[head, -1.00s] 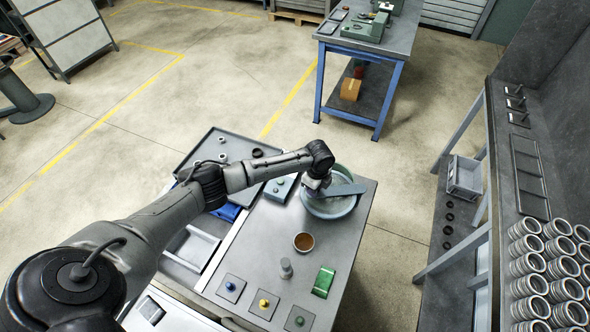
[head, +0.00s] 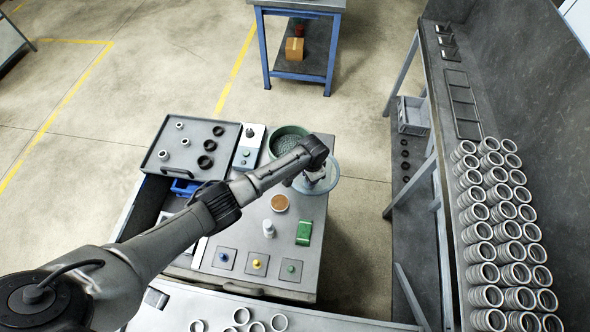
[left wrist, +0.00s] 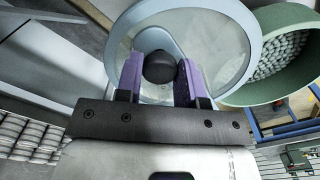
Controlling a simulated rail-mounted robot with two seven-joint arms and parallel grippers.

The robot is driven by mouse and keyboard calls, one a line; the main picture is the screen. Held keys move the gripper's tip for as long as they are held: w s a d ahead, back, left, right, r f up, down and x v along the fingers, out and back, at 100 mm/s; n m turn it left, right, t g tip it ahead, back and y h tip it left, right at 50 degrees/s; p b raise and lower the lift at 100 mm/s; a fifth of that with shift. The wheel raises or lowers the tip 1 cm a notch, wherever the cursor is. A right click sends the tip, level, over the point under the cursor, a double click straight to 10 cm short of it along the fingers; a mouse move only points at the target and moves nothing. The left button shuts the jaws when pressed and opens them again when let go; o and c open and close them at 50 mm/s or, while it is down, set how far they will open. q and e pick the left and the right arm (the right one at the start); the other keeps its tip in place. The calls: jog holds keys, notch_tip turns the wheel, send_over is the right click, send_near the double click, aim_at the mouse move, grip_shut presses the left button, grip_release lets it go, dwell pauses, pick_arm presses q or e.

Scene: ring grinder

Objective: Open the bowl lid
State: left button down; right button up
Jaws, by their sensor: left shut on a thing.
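The bowl lid (head: 328,180) is a round, see-through disc with a pale blue rim; it also shows large in the left wrist view (left wrist: 215,40). My left gripper (left wrist: 160,68) is shut on the lid's dark round knob, with a purple finger on each side. In the head view my left gripper (head: 308,178) is partly hidden by my arm. The green bowl (head: 280,135) stands uncovered at the table's back, full of small grey pieces, which also show in the left wrist view (left wrist: 280,55). The lid is off to the right of the bowl. My right gripper is not in view.
A grey tray (head: 160,165) with several rings lies left of the bowl. A brown-topped cup (head: 279,203), a white bottle (head: 268,229), a green block (head: 303,233) and several coloured buttons (head: 257,264) stand nearer. Stacked rings (head: 490,220) fill the right bench.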

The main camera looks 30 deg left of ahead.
aim_at(324, 183)
pick_arm(q)
jog(key=d+n, duration=0.1)
jog(key=w+d+n, duration=0.1)
jog(key=d, duration=0.1)
jog(key=shift+w, duration=0.1)
jog(key=shift+w+d+n+b, duration=0.4)
jog(key=shift+w+d+n, duration=0.15)
jog(key=shift+d+n, duration=0.25)
jog(key=c, duration=0.7)
grip_release()
jog(key=shift+c, duration=0.2)
notch_tip(324, 183, up, 14)
jog(key=shift+p, duration=0.35)
